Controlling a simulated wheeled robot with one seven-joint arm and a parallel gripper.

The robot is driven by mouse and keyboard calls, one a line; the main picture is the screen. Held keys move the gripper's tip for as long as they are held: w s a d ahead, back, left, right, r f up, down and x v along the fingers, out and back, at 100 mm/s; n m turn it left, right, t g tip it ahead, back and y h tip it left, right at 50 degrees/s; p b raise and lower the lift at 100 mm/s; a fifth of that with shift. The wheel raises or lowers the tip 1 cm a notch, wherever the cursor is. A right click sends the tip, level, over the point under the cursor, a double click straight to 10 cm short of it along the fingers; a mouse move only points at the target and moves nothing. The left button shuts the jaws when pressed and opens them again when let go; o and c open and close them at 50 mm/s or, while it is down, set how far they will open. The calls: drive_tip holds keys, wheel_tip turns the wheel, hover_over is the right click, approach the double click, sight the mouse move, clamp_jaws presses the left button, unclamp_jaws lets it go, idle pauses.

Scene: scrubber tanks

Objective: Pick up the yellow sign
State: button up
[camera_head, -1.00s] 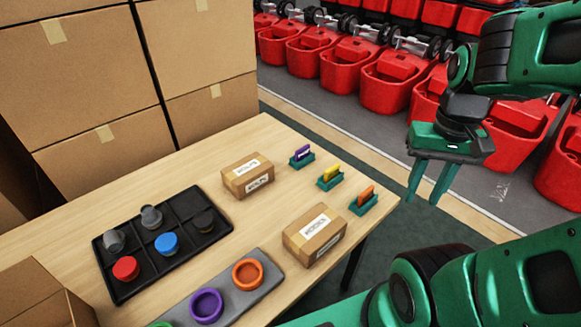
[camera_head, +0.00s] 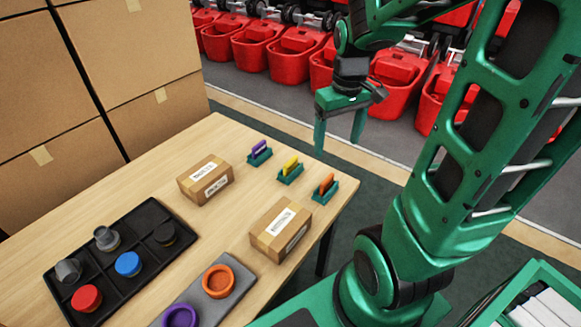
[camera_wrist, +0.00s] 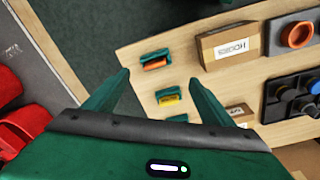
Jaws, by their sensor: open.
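The yellow sign (camera_head: 290,165) stands upright in a small green holder on the wooden table, between a purple sign (camera_head: 258,147) and an orange sign (camera_head: 325,184) in like holders. In the wrist view the yellow sign (camera_wrist: 169,99) shows between the two fingers, with the orange sign (camera_wrist: 155,64) beyond it. My gripper (camera_head: 338,150) is open and empty, its fingers pointing down.
Two labelled cardboard boxes (camera_head: 205,179) and (camera_head: 281,228) stand near the signs. A black tray (camera_head: 76,290) with cups and knobs and a grey ring holder (camera_head: 243,279) lie farther left and in front. Large cartons (camera_head: 150,60) stand behind the table; red tanks (camera_head: 297,53) line the floor.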

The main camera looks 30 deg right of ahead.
sight(290, 160)
drive_tip(key=w+a+f+n+y, duration=0.1)
drive_tip(key=w+f+n, duration=0.25)
drive_tip(key=w, duration=0.35)
drive_tip(key=w+a+f+n, duration=0.2)
drive_tip(key=w+f, duration=0.2)
drive_tip(key=w, duration=0.4)
drive_tip(key=shift+t, duration=0.4)
drive_tip(key=f, duration=0.3)
drive_tip(key=w+f, duration=0.1)
drive_tip(key=f, duration=0.7)
drive_tip(key=shift+w+a+f, duration=0.1)
drive_tip(key=shift+w+a, duration=0.25)
drive_tip(key=shift+w, duration=0.05)
drive_tip(key=shift+c, duration=0.7)
drive_tip(key=c, duration=0.5)
drive_tip(key=o, duration=0.6)
drive_tip(key=shift+o, duration=0.2)
